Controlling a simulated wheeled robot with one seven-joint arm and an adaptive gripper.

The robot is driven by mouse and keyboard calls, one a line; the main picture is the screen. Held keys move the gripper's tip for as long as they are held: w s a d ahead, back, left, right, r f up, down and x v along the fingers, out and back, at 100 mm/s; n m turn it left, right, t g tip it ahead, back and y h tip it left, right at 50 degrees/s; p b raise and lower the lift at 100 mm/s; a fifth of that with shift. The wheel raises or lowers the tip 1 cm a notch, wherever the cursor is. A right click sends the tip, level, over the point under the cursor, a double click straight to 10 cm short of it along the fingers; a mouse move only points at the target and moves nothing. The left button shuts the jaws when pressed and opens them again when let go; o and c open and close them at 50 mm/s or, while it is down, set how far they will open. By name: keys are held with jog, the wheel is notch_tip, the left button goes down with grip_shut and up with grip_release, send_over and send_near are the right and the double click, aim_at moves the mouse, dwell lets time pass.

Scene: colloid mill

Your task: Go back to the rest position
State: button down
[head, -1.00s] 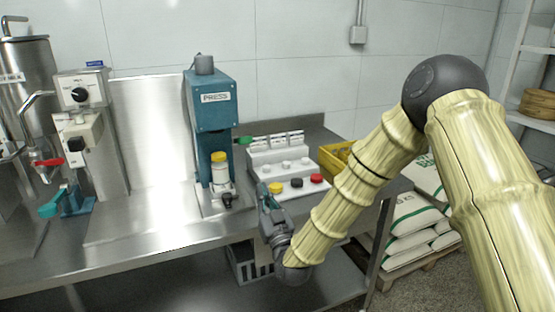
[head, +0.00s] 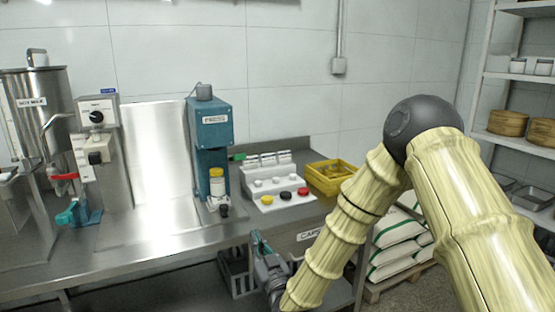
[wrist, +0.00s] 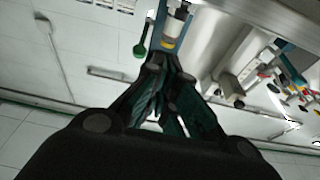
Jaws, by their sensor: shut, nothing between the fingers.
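My gripper (head: 259,244) is at the front edge of the steel counter in the head view, low and in front of the cap rack. In the wrist view my gripper (wrist: 165,92) has its dark fingers brought together with nothing between them. My bamboo-patterned arm reaches in from the right. The blue press (head: 211,135) stands on the counter with a yellow-capped bottle (head: 217,182) on it. No held object shows.
The mill with its red (head: 64,177) and teal (head: 70,216) handles stands at the left. A yellow bin (head: 327,177) sits at the counter's right end. White sacks (head: 395,245) on a pallet and a shelf (head: 515,145) are at the right. The floor between is partly hidden by my arm.

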jog(key=s+d+f+m+g+h+p, duration=0.1)
jog(key=s+d+f+g+h, duration=0.15)
jog(key=s+d+f, duration=0.4)
jog(key=s+d+f+g+h+p, duration=0.1)
jog(key=s+d+f+g, duration=0.2)
jog(key=f, duration=0.7)
jog(key=s+d+f+m+g+h+p, duration=0.1)
jog(key=s+d+f+g, duration=0.2)
jog(key=s+f, duration=0.5)
jog(key=s+d+f+m+g+h+p, duration=0.1)
jog(key=s+d+f+g, duration=0.2)
jog(key=s, duration=0.7)
jog(key=s+d+f+m+g+h+p, duration=0.1)
jog(key=s+d+f+g+h, duration=0.1)
jog(key=s+d, duration=0.6)
jog(key=s+d+f+m+g+h+p, duration=0.1)
jog(key=s+d+f+g, duration=0.3)
jog(key=s, duration=0.8)
jog(key=shift+s+d+f+g, duration=0.15)
jog(key=shift+d+f+g, duration=0.15)
jog(key=shift+d+g, duration=0.3)
